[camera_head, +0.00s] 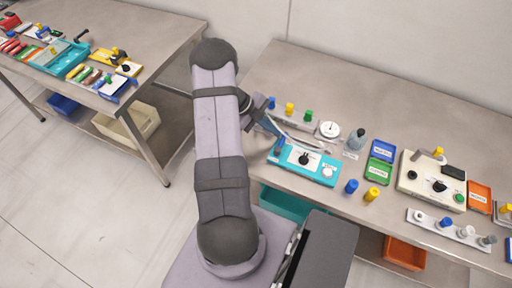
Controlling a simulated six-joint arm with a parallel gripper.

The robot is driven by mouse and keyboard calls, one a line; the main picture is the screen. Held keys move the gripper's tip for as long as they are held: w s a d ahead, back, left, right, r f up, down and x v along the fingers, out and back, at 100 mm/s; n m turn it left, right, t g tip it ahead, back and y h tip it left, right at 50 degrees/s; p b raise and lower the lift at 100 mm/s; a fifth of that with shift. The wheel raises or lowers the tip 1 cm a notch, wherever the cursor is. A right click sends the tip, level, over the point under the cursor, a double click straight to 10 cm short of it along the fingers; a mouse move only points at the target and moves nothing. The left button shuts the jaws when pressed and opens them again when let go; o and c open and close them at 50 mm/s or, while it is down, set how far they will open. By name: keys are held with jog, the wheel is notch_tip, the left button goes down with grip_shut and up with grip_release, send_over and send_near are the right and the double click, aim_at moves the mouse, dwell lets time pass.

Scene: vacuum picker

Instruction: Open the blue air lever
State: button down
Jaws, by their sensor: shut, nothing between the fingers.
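A teal vacuum unit (312,168) stands on the right bench, with a black knob on its pale front panel and a white round part at its right end. A small upright blue part at its left end looks like the blue air lever (279,146). My gripper (281,134) is shut and empty, pointing down and right at the left end of the unit, just at the top of the lever. Whether the fingertips touch the lever cannot be told. My arm and gripper hide part of the area left of the unit.
Behind the unit are a rack with blue, yellow and green-topped items (290,108), a white dial (329,130) and a grey bottle (356,138). Blue (351,187) and yellow (371,194) caps stand in front right. Blue and green bins (380,169) and a beige unit (425,181) are farther right.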

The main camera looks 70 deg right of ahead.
jog(key=shift+s+r, duration=0.1)
jog(key=shift+s, duration=0.25)
jog(key=shift+w+d+r+b, duration=0.15)
jog(key=shift+w+r+b, duration=0.25)
jog(key=shift+w+r, duration=0.05)
jog(key=b+v, duration=0.2)
jog(key=v, duration=0.4)
jog(key=shift+w+a, duration=0.25)
jog(key=shift+a, duration=0.1)
